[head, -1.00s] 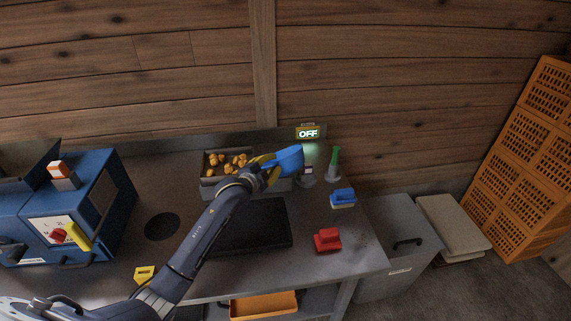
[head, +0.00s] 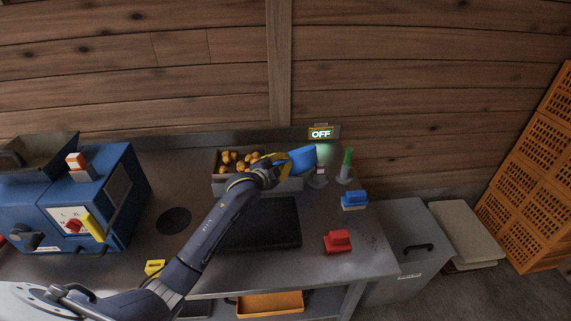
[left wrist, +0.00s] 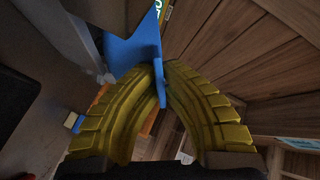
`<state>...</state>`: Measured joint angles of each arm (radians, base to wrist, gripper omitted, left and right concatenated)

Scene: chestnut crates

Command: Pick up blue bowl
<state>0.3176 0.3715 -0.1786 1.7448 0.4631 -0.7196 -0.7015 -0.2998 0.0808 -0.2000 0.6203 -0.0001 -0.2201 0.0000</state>
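The blue bowl (head: 300,159) is at the right end of the grey bin of chestnuts (head: 291,184), tilted, above or at the bin's rim; I cannot tell its exact height. My left gripper (head: 285,163) has yellow fingers that meet on the bowl's edge. In the left wrist view the bowl (left wrist: 132,50) shows as a blue sheet, with its edge pinched between the fingertips (left wrist: 163,80). The bowl's inside is hidden from me. My right gripper is not in view.
A blue machine (head: 70,205) stands at the left. A dark flat plate (head: 262,224) lies before the bin. A red block-like tool (head: 338,241), a blue one (head: 354,200) and a green-topped item (head: 346,165) stand at the right. An OFF sign (head: 321,133) is behind.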

